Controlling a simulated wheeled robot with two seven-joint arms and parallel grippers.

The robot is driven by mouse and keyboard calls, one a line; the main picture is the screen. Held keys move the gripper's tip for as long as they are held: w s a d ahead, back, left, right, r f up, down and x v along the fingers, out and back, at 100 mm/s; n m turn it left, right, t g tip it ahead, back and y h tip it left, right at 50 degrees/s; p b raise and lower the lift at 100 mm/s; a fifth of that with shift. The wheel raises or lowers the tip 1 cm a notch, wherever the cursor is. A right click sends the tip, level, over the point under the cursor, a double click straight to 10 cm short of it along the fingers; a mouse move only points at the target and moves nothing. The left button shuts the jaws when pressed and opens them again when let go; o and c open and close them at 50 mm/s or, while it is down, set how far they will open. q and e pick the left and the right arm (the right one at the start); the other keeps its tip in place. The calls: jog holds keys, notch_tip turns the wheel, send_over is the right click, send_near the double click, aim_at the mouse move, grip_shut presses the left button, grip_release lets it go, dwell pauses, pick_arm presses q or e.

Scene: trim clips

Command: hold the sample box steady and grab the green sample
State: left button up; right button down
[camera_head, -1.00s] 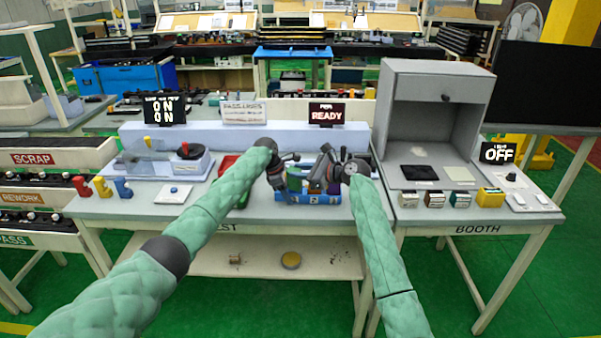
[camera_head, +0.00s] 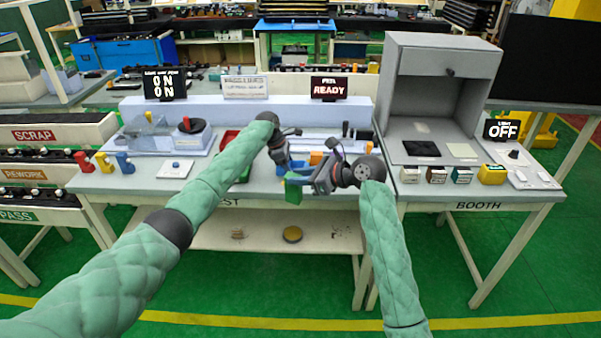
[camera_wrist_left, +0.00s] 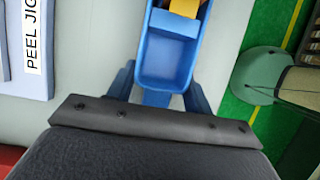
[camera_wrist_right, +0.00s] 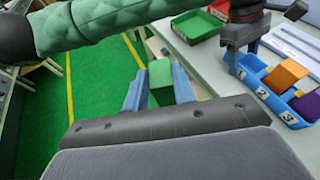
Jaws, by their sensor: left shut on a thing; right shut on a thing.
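The blue sample box (camera_wrist_right: 258,88) with numbered compartments stands on the test bench; in the right wrist view an orange sample (camera_wrist_right: 285,75) and a purple sample (camera_wrist_right: 308,104) sit in it. My left gripper (camera_wrist_left: 158,92) is shut on the box's end wall, and an empty compartment shows just beyond its fingers. The green sample (camera_wrist_right: 160,82) is between the fingers of my right gripper (camera_wrist_right: 160,90), clear of the box. In the head view the green sample (camera_head: 293,193) hangs in front of the box, near the bench's front edge. My right arm partly hides the box there.
A red bin (camera_head: 230,141) is left of the box. The booth (camera_head: 433,100) stands at the right, with several small blocks (camera_head: 436,175) in front of it. A fixture with a red knob (camera_head: 190,126) is at the left. Green floor lies before the bench.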

dwell(0.3)
pick_arm(q)
jog(key=o, duration=1.1)
jog(key=shift+c, duration=0.2)
jog(key=v, duration=1.2)
jog(key=shift+a, duration=0.2)
